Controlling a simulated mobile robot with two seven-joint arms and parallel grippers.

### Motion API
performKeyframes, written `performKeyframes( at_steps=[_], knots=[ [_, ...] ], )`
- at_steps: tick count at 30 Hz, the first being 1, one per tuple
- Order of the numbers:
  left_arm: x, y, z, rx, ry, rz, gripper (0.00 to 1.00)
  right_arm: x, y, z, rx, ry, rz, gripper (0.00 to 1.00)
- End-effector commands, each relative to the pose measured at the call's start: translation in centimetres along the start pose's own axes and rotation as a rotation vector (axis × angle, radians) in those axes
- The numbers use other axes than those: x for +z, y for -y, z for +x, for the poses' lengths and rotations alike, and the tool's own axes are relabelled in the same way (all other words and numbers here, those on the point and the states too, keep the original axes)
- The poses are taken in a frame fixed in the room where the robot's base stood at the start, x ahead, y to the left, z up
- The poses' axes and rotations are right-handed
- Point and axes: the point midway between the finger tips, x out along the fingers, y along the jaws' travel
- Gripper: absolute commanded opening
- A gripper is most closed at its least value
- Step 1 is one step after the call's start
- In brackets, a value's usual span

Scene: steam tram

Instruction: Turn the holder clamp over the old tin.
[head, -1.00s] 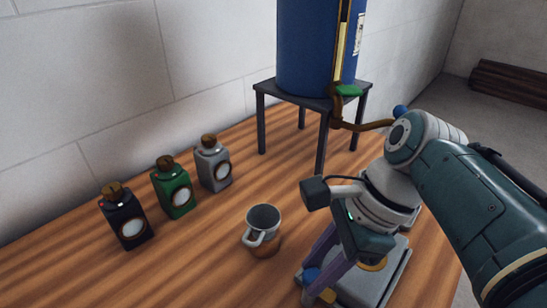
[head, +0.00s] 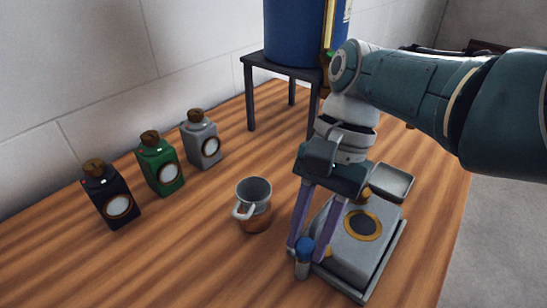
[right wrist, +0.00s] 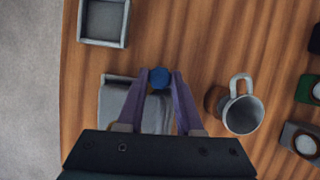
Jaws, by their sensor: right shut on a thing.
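The old tin, as I take it, is the grey box (head: 345,240) with a brass-ringed dark disc on top, seated in a grey holder (head: 350,292). The clamp's blue knob (head: 304,245) stands on a short grey post (head: 302,268) at the holder's near left corner. My right gripper (head: 307,250) points down with its purple fingers shut around the blue knob. The right wrist view shows the knob (right wrist: 159,76) between the fingertips and the box (right wrist: 157,113) partly hidden below the fingers. The rest of the clamp is hard to make out. My left gripper is not in view.
A grey mug (head: 254,190) stands left of the holder. Black (head: 110,196), green (head: 161,165) and grey (head: 202,142) bottles line the wall side. A small grey tray (head: 388,181) lies behind the holder. A blue tank (head: 295,30) stands on a dark stand (head: 250,95).

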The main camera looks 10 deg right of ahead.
Motion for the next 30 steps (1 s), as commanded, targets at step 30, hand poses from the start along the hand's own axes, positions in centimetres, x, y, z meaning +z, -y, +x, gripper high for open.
performKeyframes(
  at_steps=[30],
  knots=[
    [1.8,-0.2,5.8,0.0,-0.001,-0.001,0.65,0.0,0.4,0.2,0.272,-0.003,-0.656,0.0]
  ],
)
